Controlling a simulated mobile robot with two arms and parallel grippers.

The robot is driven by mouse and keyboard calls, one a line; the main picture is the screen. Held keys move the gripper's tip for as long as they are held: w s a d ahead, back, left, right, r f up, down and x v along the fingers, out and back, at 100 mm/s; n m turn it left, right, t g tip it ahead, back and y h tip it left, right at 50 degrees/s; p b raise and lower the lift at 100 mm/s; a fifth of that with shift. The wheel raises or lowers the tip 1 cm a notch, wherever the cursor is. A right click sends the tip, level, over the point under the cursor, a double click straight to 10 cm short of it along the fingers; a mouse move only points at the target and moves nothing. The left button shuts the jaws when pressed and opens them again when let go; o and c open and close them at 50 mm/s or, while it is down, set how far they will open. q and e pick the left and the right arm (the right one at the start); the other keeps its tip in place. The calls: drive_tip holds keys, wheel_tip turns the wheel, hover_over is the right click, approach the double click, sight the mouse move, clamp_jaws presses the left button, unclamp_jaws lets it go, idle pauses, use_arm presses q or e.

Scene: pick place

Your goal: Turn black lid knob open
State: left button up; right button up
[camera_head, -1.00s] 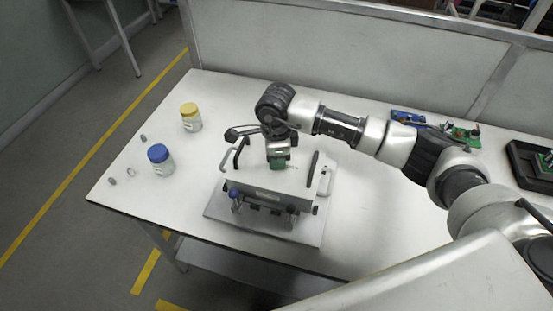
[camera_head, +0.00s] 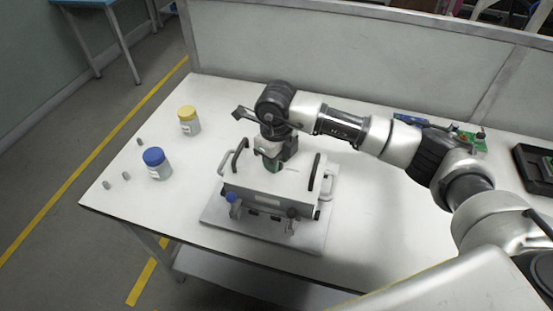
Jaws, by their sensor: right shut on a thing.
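A grey box-like fixture (camera_head: 262,203) with a pale top stands on a grey base plate (camera_head: 318,238) on the white table. Dark handles stand at its left and right sides. A blue knob (camera_head: 232,198) sits at the front left and a small black knob (camera_head: 292,213) at the front right. My right gripper (camera_head: 272,164) points down over the back of the fixture's top, apart from both front knobs. It is shut on a small green thing (camera_head: 271,167), mostly hidden by the fingers. Whether this touches the fixture is unclear. My left gripper is out of view.
A yellow-lidded jar (camera_head: 189,121) and a blue-lidded jar (camera_head: 157,164) stand to the left. Several small grey pieces (camera_head: 126,176) lie near the left edge. Green and blue boards (camera_head: 470,141) and a black tray (camera_head: 537,168) are at right. A grey partition (camera_head: 330,55) closes the back.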

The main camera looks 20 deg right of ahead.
drive_tip(key=shift+m, duration=0.3)
drive_tip(key=o, duration=0.9)
wheel_tip(320, 180, up, 11)
drive_tip(key=shift+f+b, duration=0.1)
drive_tip(key=shift+b, duration=0.5)
